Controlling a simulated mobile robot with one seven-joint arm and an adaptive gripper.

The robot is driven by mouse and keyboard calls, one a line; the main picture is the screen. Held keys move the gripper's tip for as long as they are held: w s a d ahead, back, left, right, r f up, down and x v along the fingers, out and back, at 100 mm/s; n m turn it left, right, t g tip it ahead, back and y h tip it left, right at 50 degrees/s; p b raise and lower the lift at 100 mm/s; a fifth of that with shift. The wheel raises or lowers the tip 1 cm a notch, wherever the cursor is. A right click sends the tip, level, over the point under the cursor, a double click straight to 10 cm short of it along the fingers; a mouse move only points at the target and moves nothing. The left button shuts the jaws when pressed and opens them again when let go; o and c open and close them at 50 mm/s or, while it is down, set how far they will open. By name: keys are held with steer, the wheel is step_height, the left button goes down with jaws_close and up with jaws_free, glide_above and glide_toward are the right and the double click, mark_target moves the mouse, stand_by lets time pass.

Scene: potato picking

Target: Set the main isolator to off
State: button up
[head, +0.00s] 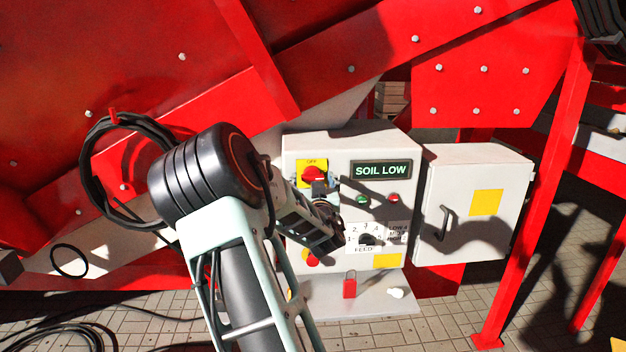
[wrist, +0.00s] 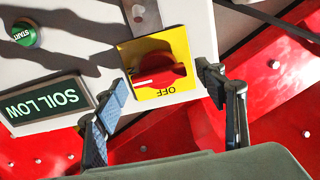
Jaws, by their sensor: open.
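The main isolator is a red rotary knob (head: 314,173) on a yellow plate on the white control box, with OFF printed at the plate's top edge. In the wrist view the knob (wrist: 160,74) appears upside down, with OFF at the plate's lower edge. Its grip lies roughly crosswise, with a white mark on the left part, not toward OFF. My gripper (wrist: 162,84) is open, with its two fingers apart on either side of the plate. No contact with the knob is visible. In the head view my gripper (head: 322,190) is just in front of the isolator, partly hidden by my wrist.
The SOIL LOW display (head: 381,170), green start button (head: 362,200) and feed dial (head: 367,239) are close by on the same box. A white cabinet (head: 460,240) with a handle stands to the right. Red machine panels surround the box. A coiled cable (head: 88,175) hangs left.

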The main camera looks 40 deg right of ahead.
steer(key=shift+w+d, duration=0.15)
steer(key=shift+w, duration=0.05)
steer(key=c, duration=1.1)
